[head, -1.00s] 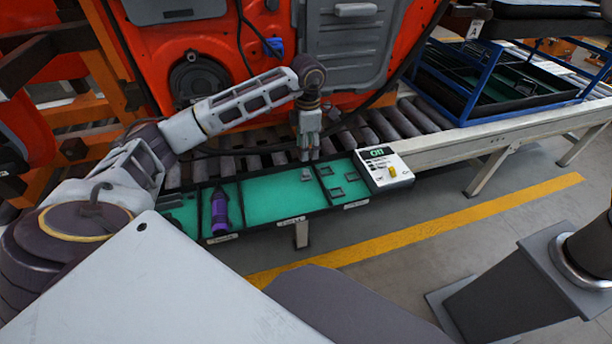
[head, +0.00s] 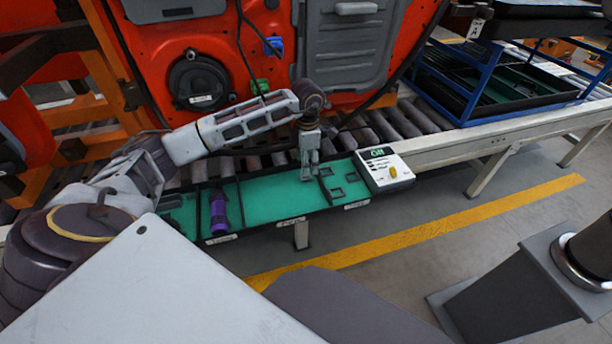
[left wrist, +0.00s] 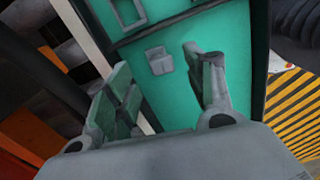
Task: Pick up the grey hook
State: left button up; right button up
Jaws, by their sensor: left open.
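The grey hook (left wrist: 158,62) is a small grey piece lying on the green floor of the long black-edged tray, seen in the left wrist view. In that view it sits ahead of and between the fingertips of my left gripper (left wrist: 157,75), which is open and empty. In the head view my left gripper (head: 309,172) points down over the tray's middle-right part, low above the green floor. The hook there is mostly hidden by the fingers. Whether the fingers touch the hook cannot be told. My right gripper is not in view.
The tray (head: 272,221) also holds a purple tool (head: 219,212) and dark square frames (head: 336,194). Rollers (head: 400,122) and a red door (head: 230,60) lie behind.

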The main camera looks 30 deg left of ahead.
pick_arm(q)
jog(key=shift+s+f, duration=0.1)
jog(key=shift+f, duration=0.3)
notch_tip(320, 180, down, 3)
jog(key=shift+s+a+r+b, duration=0.1)
jog(key=shift+r+b, duration=0.05)
jog(key=shift+b, duration=0.15)
jog(key=shift+f, duration=0.75)
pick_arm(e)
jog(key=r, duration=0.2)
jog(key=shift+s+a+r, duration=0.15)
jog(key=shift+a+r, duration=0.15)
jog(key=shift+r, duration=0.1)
pick_arm(q)
jog(key=c, duration=0.8)
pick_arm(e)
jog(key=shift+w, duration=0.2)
